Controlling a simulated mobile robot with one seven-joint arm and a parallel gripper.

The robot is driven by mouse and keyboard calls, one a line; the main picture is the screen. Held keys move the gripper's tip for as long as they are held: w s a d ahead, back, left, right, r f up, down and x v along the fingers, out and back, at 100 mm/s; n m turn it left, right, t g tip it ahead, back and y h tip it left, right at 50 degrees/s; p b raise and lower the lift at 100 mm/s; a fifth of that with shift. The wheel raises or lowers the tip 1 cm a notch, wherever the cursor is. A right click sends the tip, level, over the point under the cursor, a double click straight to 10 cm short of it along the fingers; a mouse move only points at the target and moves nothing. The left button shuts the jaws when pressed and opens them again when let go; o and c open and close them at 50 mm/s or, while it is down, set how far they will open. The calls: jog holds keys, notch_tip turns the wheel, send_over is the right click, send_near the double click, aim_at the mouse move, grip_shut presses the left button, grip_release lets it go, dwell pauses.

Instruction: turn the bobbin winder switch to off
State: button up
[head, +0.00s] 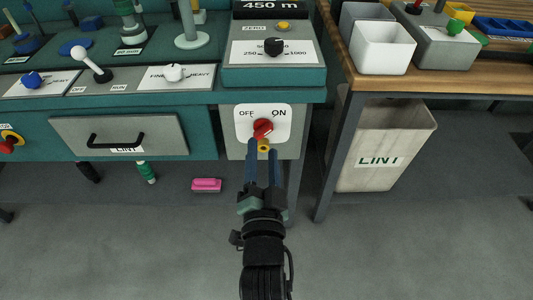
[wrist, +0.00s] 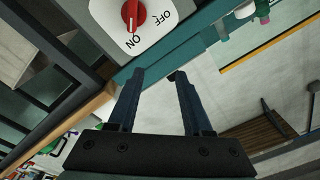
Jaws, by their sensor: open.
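The bobbin winder switch is a red knob (head: 263,128) on a white plate marked OFF at left and ON at right, on the front of a grey box. Its white pointer line leans toward ON. In the wrist view the red knob (wrist: 133,14) is at the top edge, its line toward the ON label. My gripper (head: 264,152) is open, with two blue fingers just below the knob in the head view. The fingers (wrist: 155,78) show empty in the wrist view, apart from the knob.
A grey drawer (head: 119,136) with a black handle is to the left. A lint bin (head: 385,150) stands under the wooden table at right, near a table leg (head: 338,160). A pink object (head: 206,185) lies on the floor. The floor in front is clear.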

jog(key=b, duration=0.2)
send_near(264, 135)
jog(key=shift+m+g, duration=0.3)
jog(key=shift+g, duration=0.1)
jog(key=w+b, duration=0.1)
jog(key=w, duration=0.2)
jog(key=w+b, duration=0.1)
jog(key=w, duration=0.2)
jog(key=w+b, duration=0.1)
jog(key=w, duration=0.2)
jog(key=shift+w+r, duration=0.1)
jog(key=shift+r, duration=0.25)
jog(key=shift+c, duration=0.2)
grip_shut()
